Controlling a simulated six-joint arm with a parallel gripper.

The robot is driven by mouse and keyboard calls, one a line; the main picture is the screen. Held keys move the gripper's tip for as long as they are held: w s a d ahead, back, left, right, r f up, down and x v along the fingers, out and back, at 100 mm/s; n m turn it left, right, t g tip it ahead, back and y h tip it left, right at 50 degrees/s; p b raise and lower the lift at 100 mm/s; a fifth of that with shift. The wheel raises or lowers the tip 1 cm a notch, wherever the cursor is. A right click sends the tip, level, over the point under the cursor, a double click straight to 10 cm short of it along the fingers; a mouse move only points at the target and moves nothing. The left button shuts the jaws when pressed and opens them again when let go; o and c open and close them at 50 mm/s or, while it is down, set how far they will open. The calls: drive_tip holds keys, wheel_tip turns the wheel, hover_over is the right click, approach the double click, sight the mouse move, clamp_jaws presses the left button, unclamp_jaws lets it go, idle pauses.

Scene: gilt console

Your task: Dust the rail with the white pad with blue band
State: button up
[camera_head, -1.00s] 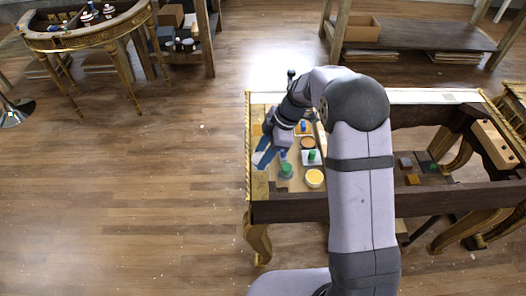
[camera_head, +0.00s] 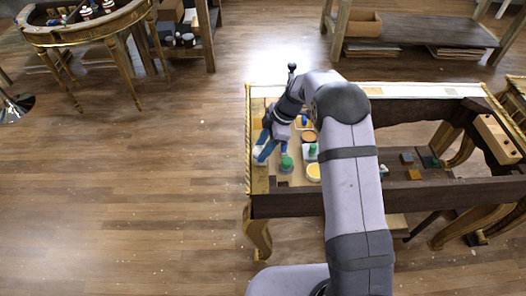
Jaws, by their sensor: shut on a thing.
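My gripper (camera_head: 267,146) reaches over the left end of the gilt console and points down. It is shut on the white pad with blue band (camera_head: 259,156), which shows as a small pale and blue shape at the fingertips. The gilt rail (camera_head: 248,150) runs along the console's left edge, just left of the pad. The pad is low and close to the rail; I cannot tell whether it touches it. The fingers partly cover the pad.
Right of the gripper are a green-topped item (camera_head: 287,162), a yellow-topped round tub (camera_head: 314,172) and several small containers. My arm hides the console's middle. A wooden block with holes (camera_head: 497,138) is at its right end. Open floor (camera_head: 140,190) lies left.

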drive_tip(key=shift+w+p, duration=0.35)
drive_tip(key=shift+w, duration=1.85)
drive_tip(key=shift+s+p, duration=1.4)
drive_tip(key=shift+s, duration=3.1)
drive_tip(key=shift+w+f+b, duration=0.15)
drive_tip(key=shift+f+b, duration=0.1)
drive_tip(key=shift+b, duration=0.45)
drive_tip(key=shift+w+r, duration=0.15)
drive_tip(key=shift+w, duration=0.6)
drive_tip(key=shift+w+b, duration=1.1)
drive_tip(key=shift+w, duration=2.65)
wheel_tip(320, 180, up, 8)
drive_tip(key=p, duration=0.3)
drive_tip(key=shift+p, duration=0.3)
